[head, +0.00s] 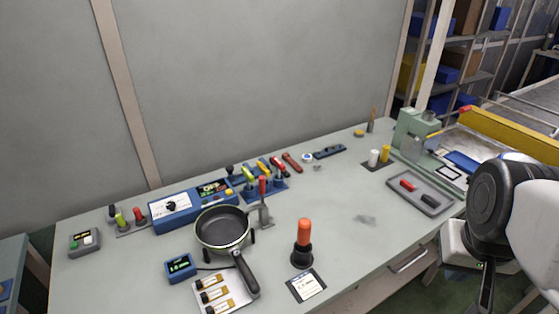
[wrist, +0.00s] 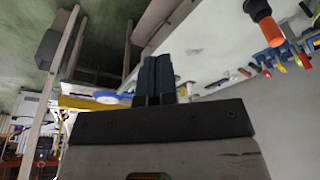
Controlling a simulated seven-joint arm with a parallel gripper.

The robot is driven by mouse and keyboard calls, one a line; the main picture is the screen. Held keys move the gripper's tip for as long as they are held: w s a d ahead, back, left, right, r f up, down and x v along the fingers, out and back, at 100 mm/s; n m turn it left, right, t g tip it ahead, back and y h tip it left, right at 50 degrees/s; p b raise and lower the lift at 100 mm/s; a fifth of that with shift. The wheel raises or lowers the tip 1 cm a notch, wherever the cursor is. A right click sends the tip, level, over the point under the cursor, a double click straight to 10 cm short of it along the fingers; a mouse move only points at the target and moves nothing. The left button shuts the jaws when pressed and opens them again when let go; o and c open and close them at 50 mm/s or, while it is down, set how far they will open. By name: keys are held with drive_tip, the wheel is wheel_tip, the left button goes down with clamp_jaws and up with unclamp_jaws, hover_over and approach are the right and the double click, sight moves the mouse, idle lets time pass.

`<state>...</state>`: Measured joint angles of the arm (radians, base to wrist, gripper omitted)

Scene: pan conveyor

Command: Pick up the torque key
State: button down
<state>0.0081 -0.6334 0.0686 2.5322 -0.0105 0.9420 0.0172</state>
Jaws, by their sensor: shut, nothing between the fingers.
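I cannot tell for sure which thing is the torque key. An upright tool with an orange top and black body (head: 303,243) stands alone near the table's front. It also shows upside down at the upper right of the wrist view (wrist: 264,22). A red-handled tool (head: 263,187) stands in a small grey holder behind the pan. My gripper (wrist: 155,72) is shut, its dark fingers together with nothing between them. It is off the table's right side, well apart from these tools.
A frying pan (head: 222,229) sits left of the orange-topped tool, its handle pointing forward. A labelled card (head: 306,285) lies in front of that tool. Several coloured hand tools stand in a blue rack (head: 270,190). A grey tray (head: 430,207) lies right. The table's middle right is mostly clear.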

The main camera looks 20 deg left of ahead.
drive_tip(key=c, duration=1)
unclamp_jaws()
